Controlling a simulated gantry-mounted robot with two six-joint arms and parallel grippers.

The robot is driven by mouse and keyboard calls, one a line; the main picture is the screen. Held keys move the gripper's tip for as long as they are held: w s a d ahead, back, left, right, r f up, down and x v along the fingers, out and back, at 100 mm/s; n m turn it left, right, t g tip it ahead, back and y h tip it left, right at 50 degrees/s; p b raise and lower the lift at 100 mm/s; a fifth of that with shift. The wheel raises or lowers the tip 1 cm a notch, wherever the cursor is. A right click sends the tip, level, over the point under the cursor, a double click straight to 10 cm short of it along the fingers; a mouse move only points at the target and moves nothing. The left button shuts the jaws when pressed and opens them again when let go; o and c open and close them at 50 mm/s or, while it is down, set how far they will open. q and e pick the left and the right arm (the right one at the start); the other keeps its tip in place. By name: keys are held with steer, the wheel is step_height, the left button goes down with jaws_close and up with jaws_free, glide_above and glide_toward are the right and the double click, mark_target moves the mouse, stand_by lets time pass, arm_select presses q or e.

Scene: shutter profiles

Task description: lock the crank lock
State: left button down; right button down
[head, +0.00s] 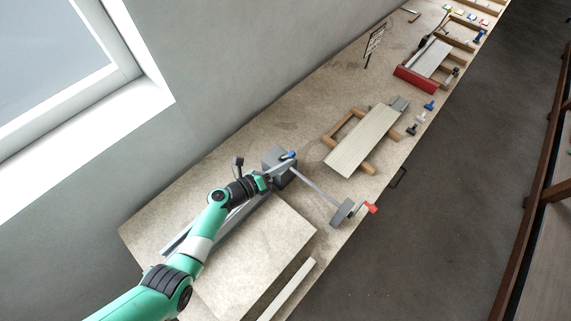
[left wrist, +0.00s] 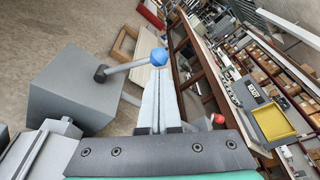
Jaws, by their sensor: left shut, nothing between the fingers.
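The crank lock is a grey block (head: 277,157) with a short lever ending in a blue knob (head: 291,154). In the left wrist view the block (left wrist: 72,90) is at the left, and its lever (left wrist: 128,66) points right to the blue knob (left wrist: 158,57). My left gripper (head: 270,178) is beside the block in the head view. In the left wrist view its pale fingers (left wrist: 159,80) are shut together and empty, with their tips close below the knob. I cannot tell whether they touch it. My right gripper is in neither view.
A thin bar (head: 315,192) runs from the block toward a smaller grey block with a red handle (head: 371,208) at the bench's edge. A pale panel (head: 250,255) lies near my left arm. A board on wooden supports (head: 362,142) stands farther along the bench (head: 300,115).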

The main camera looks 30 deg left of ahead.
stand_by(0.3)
arm_select(q)
steer(key=s+a+p, duration=0.1)
steer(key=s+p, duration=0.1)
steer(key=s, duration=0.9)
steer(key=shift+s+a+f+p, duration=0.25)
steer(key=shift+s+f+p, duration=0.05)
steer(key=shift+f, duration=0.05)
